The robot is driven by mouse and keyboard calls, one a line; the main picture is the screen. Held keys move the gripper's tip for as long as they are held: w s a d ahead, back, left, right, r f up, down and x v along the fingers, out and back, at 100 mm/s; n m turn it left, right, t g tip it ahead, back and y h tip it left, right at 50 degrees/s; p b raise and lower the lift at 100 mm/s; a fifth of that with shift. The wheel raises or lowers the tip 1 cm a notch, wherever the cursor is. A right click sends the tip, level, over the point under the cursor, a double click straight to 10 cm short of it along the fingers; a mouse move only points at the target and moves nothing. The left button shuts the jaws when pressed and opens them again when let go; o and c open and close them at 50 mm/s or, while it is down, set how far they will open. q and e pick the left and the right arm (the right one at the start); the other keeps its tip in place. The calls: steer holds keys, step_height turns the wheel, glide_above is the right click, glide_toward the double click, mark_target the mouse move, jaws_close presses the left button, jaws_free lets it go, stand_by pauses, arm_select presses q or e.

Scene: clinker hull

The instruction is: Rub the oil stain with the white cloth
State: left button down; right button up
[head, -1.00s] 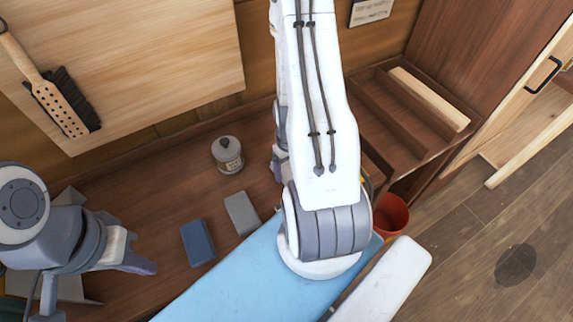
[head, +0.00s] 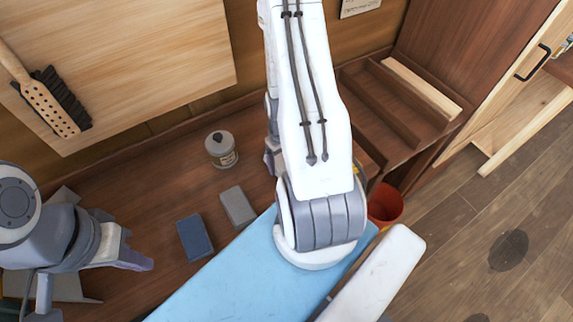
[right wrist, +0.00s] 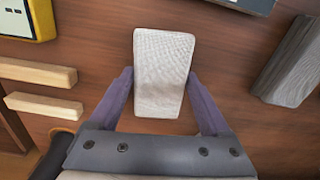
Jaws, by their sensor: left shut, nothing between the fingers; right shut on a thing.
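The white cloth (right wrist: 163,70), a pale woven pad, lies between the two purple fingers of my right gripper (right wrist: 160,78) in the right wrist view. That gripper is shut on it, over a brown wooden surface. In the head view my right arm hides the right gripper and the cloth. A dark round stain (head: 508,250) shows on the plank floor at the right, well apart from both grippers. My left gripper (head: 138,262) is shut and empty at the lower left, over the wooden bench.
On the bench (head: 150,215) are a blue block (head: 194,238), a grey block (head: 237,207) and a lidded can (head: 221,150). A red bucket (head: 386,204) stands beside a wooden rack (head: 400,125). A brush (head: 48,104) hangs at upper left. The floor around the stain looks clear.

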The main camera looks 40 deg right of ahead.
steer(key=shift+w+d+r+p, duration=0.1)
steer(key=shift+w+d+p, duration=0.1)
steer(key=shift+w, duration=0.6)
steer(key=shift+w+d+p, duration=0.2)
steer(key=shift+w, duration=0.6)
steer(key=shift+w+d, duration=0.25)
steer(key=shift+w, duration=0.75)
steer(key=shift+w+d, duration=0.25)
steer(key=shift+w, duration=0.75)
steer(key=shift+w+r+p, duration=0.1)
steer(key=shift+r+p, duration=0.1)
steer(key=shift+p, duration=0.15)
steer(key=shift+r+p, duration=2.1)
steer(key=shift+r, duration=0.55)
steer(key=shift+r, duration=0.1)
step_height(320, 180, up, 3)
steer(key=shift+f+p, duration=0.1)
steer(key=shift+p, duration=1.15)
